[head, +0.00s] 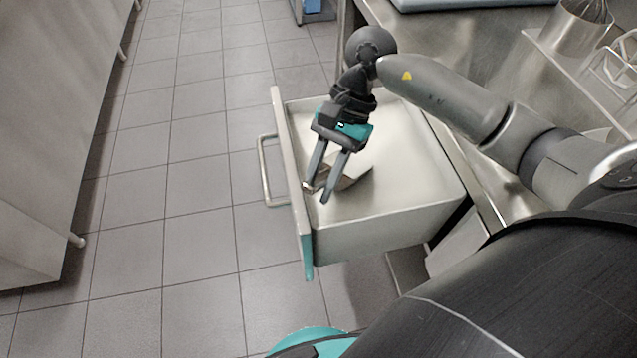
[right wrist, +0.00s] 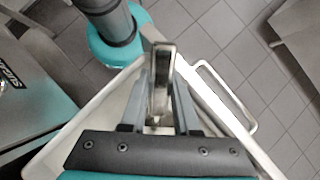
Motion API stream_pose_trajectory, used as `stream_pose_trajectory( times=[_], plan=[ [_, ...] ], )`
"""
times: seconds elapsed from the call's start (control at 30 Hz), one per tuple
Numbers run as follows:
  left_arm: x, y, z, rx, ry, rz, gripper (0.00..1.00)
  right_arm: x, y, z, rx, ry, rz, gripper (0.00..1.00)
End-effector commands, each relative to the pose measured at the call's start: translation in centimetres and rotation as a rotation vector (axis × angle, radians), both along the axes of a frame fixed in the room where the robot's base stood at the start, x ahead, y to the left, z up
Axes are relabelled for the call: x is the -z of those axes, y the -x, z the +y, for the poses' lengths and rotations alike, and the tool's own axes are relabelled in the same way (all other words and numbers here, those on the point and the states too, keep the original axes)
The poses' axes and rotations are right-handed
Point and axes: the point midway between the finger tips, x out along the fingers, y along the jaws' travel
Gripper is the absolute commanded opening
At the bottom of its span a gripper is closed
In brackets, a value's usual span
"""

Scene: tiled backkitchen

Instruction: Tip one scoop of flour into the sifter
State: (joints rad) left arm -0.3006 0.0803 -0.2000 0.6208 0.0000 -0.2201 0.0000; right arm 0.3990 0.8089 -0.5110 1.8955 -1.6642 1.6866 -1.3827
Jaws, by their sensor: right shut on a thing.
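My right gripper (head: 317,191) reaches down into an open drawer (head: 380,238) and is shut on the handle of a metal scoop (head: 357,171). The scoop's bowl shows behind the fingers, low over or touching the pale flour (head: 415,150) that fills the drawer; I cannot tell which. In the right wrist view the scoop's handle (right wrist: 161,82) stands upright between the two fingers. Whether flour lies in the scoop cannot be seen. I see no sifter I can make out. My left gripper is out of view.
The drawer's front has a bar handle (head: 267,170). A steel counter lies to the right, with a metal pot holding a whisk (head: 580,22) and a wire rack (head: 615,70). A blue-edged tray (head: 470,3) is at the top. Tiled floor (head: 200,200) is clear at left.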

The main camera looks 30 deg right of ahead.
Motion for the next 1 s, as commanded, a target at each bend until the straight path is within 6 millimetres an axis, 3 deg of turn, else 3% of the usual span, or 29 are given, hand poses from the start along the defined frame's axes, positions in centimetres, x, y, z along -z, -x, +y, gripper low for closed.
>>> stream_pose_trajectory(
  times=[0.03, 0.57, 1.0],
  plan=[
    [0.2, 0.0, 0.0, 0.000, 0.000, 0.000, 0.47, 3.4, -1.1, -3.3, 0.047, 0.176, -0.046, 0.00],
    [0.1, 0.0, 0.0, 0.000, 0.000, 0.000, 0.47, 3.3, -1.1, -3.3, 0.047, 0.176, -0.046, 0.00],
    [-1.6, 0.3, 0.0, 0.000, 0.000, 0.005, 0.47, 0.4, -1.3, -3.2, 0.048, 0.171, -0.053, 0.00]
  ],
)
